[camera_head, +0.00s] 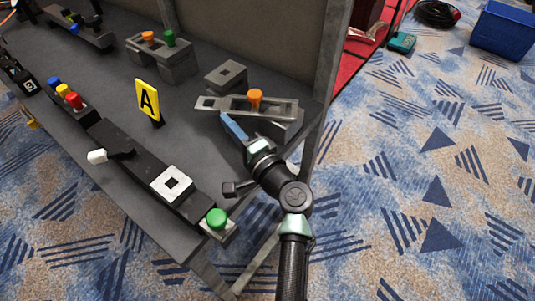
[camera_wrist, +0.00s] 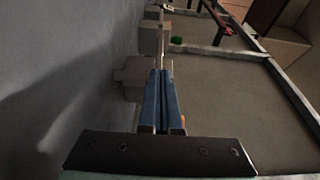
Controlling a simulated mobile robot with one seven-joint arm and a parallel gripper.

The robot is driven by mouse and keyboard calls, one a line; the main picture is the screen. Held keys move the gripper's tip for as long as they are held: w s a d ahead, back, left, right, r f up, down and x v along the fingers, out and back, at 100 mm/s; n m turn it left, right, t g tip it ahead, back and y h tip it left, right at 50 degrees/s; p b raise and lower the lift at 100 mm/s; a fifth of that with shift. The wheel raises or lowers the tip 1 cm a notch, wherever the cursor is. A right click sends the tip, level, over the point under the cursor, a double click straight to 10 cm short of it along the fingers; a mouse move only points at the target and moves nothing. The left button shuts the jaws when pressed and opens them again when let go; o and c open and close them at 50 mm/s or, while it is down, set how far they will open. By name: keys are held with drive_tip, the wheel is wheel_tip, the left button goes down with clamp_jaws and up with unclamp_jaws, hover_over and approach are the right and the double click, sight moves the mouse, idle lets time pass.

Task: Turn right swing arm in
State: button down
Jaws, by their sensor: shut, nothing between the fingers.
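The right swing arm (camera_head: 225,103) is a flat grey bar with holes and an orange knob (camera_head: 255,97). It lies across a grey block (camera_head: 286,127) near the table's right end. My gripper (camera_head: 225,118) is at the near side of this bar, its blue fingers together and empty. The fingertips are close to the bar; whether they touch it I cannot tell. In the wrist view the shut blue fingers (camera_wrist: 161,75) point at grey blocks (camera_wrist: 133,75), and a bit of orange shows beside the right finger.
A yellow "A" sign (camera_head: 149,101) stands to the left. A black fixture with a white-tipped lever (camera_head: 97,156) and a green button (camera_head: 216,218) are nearer the front edge. Bare tabletop (camera_head: 195,135) lies between.

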sight(230, 115)
drive_tip(key=shift+w+a+m+t+h, duration=0.35)
drive_tip(key=shift+w+m+t+h, duration=0.15)
drive_tip(key=shift+w+m+h, duration=0.3)
drive_tip(key=shift+w+m+t+h, duration=0.4)
drive_tip(key=shift+w+m+h, duration=0.3)
drive_tip(key=shift+h, duration=0.5)
drive_tip(key=shift+w+d, duration=0.15)
drive_tip(key=shift+w, duration=0.75)
wheel_tip(230, 115, up, 9)
drive_tip(key=p, duration=0.5)
drive_tip(key=shift+r+p, duration=0.35)
drive_tip(key=shift+r, duration=0.2)
